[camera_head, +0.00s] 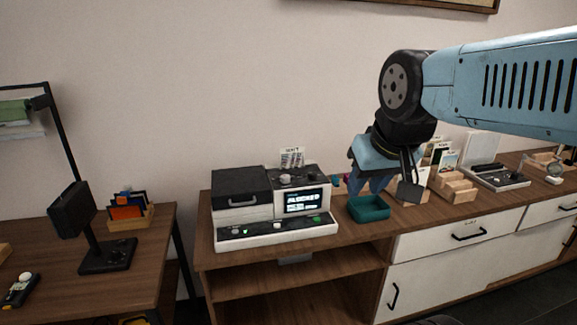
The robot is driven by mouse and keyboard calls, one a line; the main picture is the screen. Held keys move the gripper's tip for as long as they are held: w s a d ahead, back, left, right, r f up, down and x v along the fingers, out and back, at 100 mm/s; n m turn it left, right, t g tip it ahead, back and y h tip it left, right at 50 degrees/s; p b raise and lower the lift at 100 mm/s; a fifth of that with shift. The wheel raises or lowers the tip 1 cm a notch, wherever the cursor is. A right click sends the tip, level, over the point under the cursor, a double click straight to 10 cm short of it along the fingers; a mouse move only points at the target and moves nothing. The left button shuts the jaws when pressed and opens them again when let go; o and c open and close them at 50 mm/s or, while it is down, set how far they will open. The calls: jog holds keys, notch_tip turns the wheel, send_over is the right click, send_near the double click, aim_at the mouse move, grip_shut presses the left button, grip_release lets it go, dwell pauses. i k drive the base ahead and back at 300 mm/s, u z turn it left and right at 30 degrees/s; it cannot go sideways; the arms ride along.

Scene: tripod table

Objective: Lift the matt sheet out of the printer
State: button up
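The printer (243,212), a white and black machine with a lit display (304,201), stands on the left end of the wooden cabinet. Its dark lid (240,189) with a handle looks closed. I cannot make out a matt sheet in or on it. My gripper (376,190) points down to the right of the printer, over or just behind a small teal tray (369,212). Its fingers partly overlap in this view, so I cannot tell their gap or whether they hold anything. A dark flat plate (411,191) hangs beside them.
A small card (291,158) stands at the printer's back. Wooden card holders (457,187) and a grey tray (500,177) sit farther right on the cabinet (425,218). A separate desk (152,237) at left carries a black stand (105,254) and a card box (130,221).

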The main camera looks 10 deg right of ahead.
aim_at(290, 157)
jog(key=i, duration=0.9)
jog(key=u, duration=0.05)
